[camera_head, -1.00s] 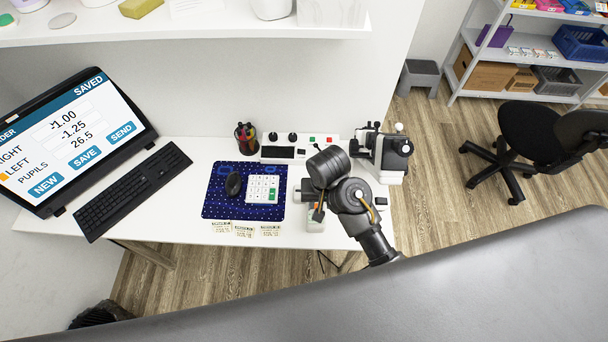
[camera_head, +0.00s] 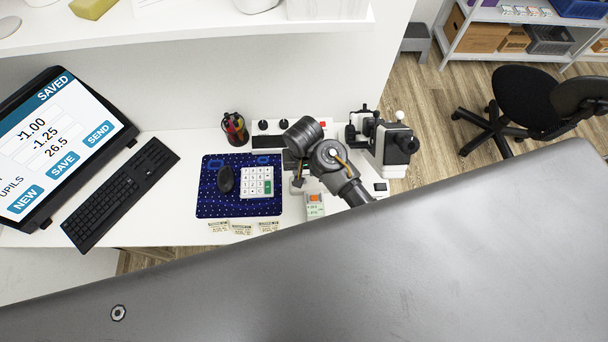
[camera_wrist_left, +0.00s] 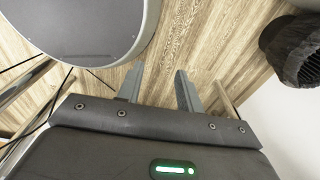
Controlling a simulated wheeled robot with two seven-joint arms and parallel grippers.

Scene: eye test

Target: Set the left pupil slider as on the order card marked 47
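Three small order cards lie at the desk's front edge: a left card (camera_head: 219,227), a middle card (camera_head: 242,230) and a right card (camera_head: 268,228). Their print is too small to read, so I cannot tell which is 47. The monitor (camera_head: 52,140) shows SAVED, -1.00, -1.25 and 26.5, with a cut-off PUPILS label. I cannot make out the left pupil slider. My right gripper (camera_head: 298,184) is over the desk right of the blue mat, mostly hidden by its wrist; its opening is unclear. My left gripper (camera_wrist_left: 158,86) is open and empty above the wooden floor.
A white console with black knobs (camera_head: 264,125) stands at the desk's back, partly behind my right arm. A small box with an orange top (camera_head: 315,208) stands beside that arm. A white-and-black instrument (camera_head: 390,145) is farther right. The blue mat (camera_head: 210,208) holds a mouse and keypad.

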